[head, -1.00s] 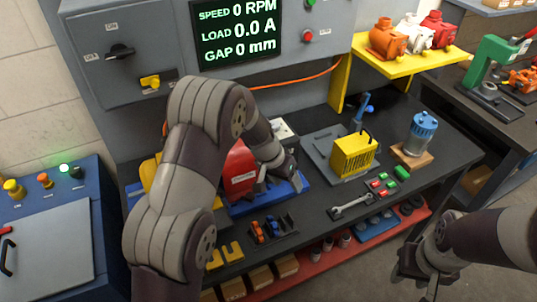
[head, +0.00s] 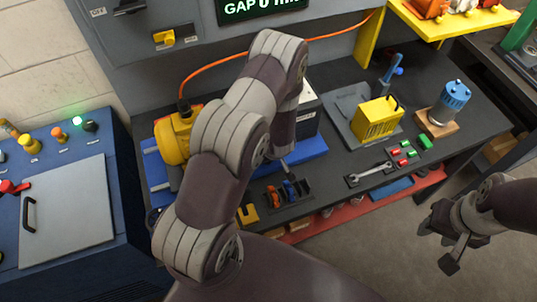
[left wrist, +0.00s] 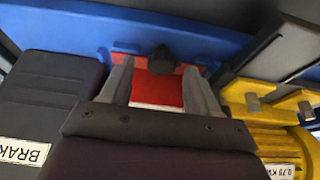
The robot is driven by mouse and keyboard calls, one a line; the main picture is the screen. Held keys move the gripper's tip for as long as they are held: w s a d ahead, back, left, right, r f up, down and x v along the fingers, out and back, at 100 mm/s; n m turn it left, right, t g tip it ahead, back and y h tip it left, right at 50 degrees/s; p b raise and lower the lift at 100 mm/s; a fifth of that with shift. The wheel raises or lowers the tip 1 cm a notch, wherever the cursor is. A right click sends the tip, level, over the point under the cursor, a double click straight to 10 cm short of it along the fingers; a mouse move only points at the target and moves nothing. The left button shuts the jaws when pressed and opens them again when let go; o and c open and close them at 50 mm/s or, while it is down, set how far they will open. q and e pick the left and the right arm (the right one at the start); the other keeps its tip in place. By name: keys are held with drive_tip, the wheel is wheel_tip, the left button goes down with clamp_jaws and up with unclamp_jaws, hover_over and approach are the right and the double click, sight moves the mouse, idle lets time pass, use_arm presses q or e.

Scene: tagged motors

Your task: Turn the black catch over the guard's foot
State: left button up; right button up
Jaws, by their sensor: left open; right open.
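In the left wrist view the black catch (left wrist: 162,60) is a dark rounded knob in front of the red guard (left wrist: 178,92). The open fingers of my left gripper (left wrist: 160,85) lie either side of it, apart from it in the picture; contact cannot be told. Whether the catch lies over the guard's foot cannot be made out. In the head view my left arm hides the guard and catch, and the left gripper cannot be made out.
The guard stands between a yellow motor (left wrist: 262,140) and a black brake box (left wrist: 45,100) on a blue base (left wrist: 60,30). In the head view a yellow slotted box (head: 378,119), a wrench (head: 369,172) and a blue motor (head: 449,103) occupy the bench's right.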

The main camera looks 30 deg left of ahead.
use_arm(q)
drive_tip(key=shift+s+d+f, duration=0.15)
drive_tip(key=shift+s+f, duration=0.05)
drive_tip(key=shift+s, duration=0.05)
drive_tip(key=shift+w+f, duration=0.1)
drive_tip(key=shift+w, duration=0.1)
drive_tip(key=shift+c, duration=1.2)
drive_tip(key=c, duration=0.8)
use_arm(e)
drive_tip(key=shift+s+d, duration=0.15)
drive_tip(key=shift+s, duration=0.1)
